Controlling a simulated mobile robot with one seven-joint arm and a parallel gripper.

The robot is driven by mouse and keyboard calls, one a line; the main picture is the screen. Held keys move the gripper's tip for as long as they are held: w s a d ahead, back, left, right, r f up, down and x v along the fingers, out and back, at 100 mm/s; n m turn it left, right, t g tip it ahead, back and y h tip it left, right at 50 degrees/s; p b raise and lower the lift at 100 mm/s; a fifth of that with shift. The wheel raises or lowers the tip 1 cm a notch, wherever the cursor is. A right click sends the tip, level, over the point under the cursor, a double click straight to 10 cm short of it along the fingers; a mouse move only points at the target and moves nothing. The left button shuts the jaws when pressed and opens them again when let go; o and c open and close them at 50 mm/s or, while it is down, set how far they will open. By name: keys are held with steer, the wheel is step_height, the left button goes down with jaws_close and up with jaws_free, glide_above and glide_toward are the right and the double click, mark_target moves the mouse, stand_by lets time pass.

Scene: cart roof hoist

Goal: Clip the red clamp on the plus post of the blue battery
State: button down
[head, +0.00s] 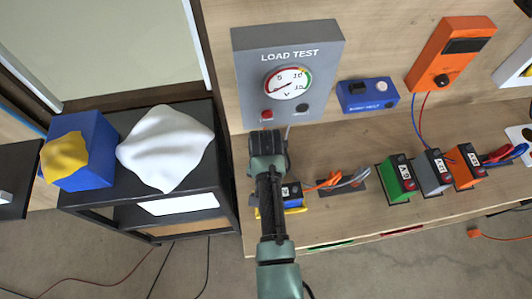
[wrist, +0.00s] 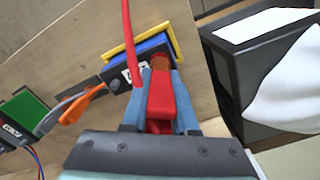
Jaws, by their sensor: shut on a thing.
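The blue battery (head: 294,201) sits in a yellow holder (head: 296,210) at the left end of the bench, partly hidden by my arm in the head view. In the wrist view the blue battery (wrist: 152,44) shows its black top and a white label just beyond my fingertips. My gripper (wrist: 160,100) is shut on the red clamp (wrist: 161,108), whose red cable (wrist: 127,40) runs upward. The clamp's front end, with an orange-brown part, is at the battery's top edge. I cannot tell whether it touches a post. The plus post is not clearly visible.
Orange and grey clamps (head: 345,181) lie right of the battery, then green (head: 396,179), grey (head: 433,172) and orange batteries (head: 464,167). The grey LOAD TEST meter (head: 290,70) stands behind. A dark cabinet (head: 228,190) with a white cloth (head: 165,148) is at left.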

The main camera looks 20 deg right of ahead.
steer(key=shift+f+b, duration=0.45)
steer(key=shift+f, duration=0.25)
steer(key=c, duration=0.6)
jaws_free()
steer(key=shift+r, duration=0.1)
step_height(320, 180, up, 12)
steer(key=shift+b, duration=0.3)
steer(key=shift+r+p, duration=0.35)
steer(key=shift+r, duration=0.1)
steer(key=shift+w, duration=0.1)
